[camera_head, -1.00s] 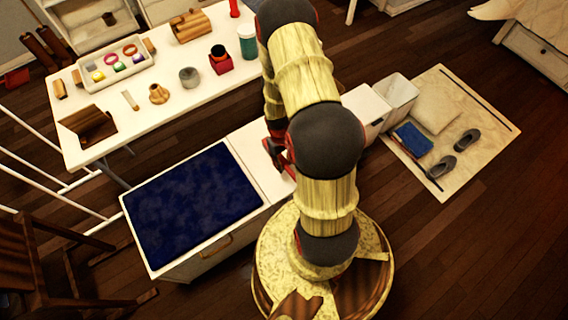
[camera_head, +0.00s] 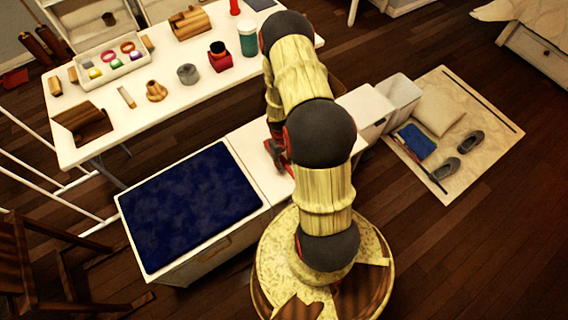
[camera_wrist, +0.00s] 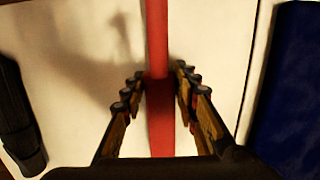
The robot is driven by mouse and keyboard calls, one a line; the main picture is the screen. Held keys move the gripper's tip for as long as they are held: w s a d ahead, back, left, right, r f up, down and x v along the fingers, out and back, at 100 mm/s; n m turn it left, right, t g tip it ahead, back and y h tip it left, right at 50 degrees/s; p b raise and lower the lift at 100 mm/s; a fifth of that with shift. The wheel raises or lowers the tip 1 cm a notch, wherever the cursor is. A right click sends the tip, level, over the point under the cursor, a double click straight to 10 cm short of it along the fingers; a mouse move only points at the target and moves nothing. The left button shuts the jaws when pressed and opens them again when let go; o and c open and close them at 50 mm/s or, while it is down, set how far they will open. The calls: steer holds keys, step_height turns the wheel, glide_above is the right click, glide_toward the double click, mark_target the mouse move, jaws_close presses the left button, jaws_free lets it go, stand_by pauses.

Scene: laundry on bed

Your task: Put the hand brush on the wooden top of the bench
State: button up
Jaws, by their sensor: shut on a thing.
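My gripper (camera_wrist: 159,78) is shut on a long red bar, which I take to be the handle of the hand brush (camera_wrist: 160,130). The bar runs from top to bottom of the wrist view between the fingers. Its brush end and bristles cannot be made out. Below it is the pale, bare part of the bench top (camera_wrist: 215,50), beside the dark blue cushion (camera_wrist: 293,90). In the head view the bench's bare part (camera_head: 249,150) lies right of the cushion (camera_head: 190,205). My arm hides most of the gripper there; only red parts (camera_head: 277,155) show.
A white table (camera_head: 130,130) with a tray, cups and small wooden items stands behind the bench. White bins (camera_head: 400,92) stand to the right, near a mat (camera_head: 480,110) with slippers. A black object (camera_wrist: 18,120) lies at the wrist view's left edge. A chair (camera_head: 30,265) stands lower left.

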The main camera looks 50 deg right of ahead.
steer(key=shift+f, duration=0.1)
steer(key=o, duration=1.1)
steer(key=shift+c, duration=0.2)
steer(key=shift+o, duration=0.2)
step_height(320, 180, up, 12)
steer(key=w+p, duration=0.1)
steer(key=p, duration=0.3)
step_height(320, 180, up, 14)
steer(key=t, duration=0.1)
glide_above(282, 160)
steer(key=w+a, duration=0.3)
steer(key=w, duration=0.2)
steer(key=w+a+r+n+t+h, duration=0.1)
steer(key=a+r, duration=0.2)
steer(key=r, duration=0.4)
steer(key=a+r+t, duration=0.1)
steer(key=a+r, duration=0.2)
steer(key=r, duration=0.4)
steer(key=s+a+r+t, duration=0.2)
steer(key=s+a+r, duration=0.6)
steer(key=r, duration=0.2)
steer(key=s+a+r+n+t, duration=0.1)
steer(key=s+a+r+t, duration=0.1)
steer(key=s+a+r, duration=0.5)
step_height(282, 160, up, 4)
steer(key=shift+s+a+f+n+y, duration=0.2)
steer(key=shift+s+a+n+y, duration=0.15)
steer(key=shift+a, duration=0.35)
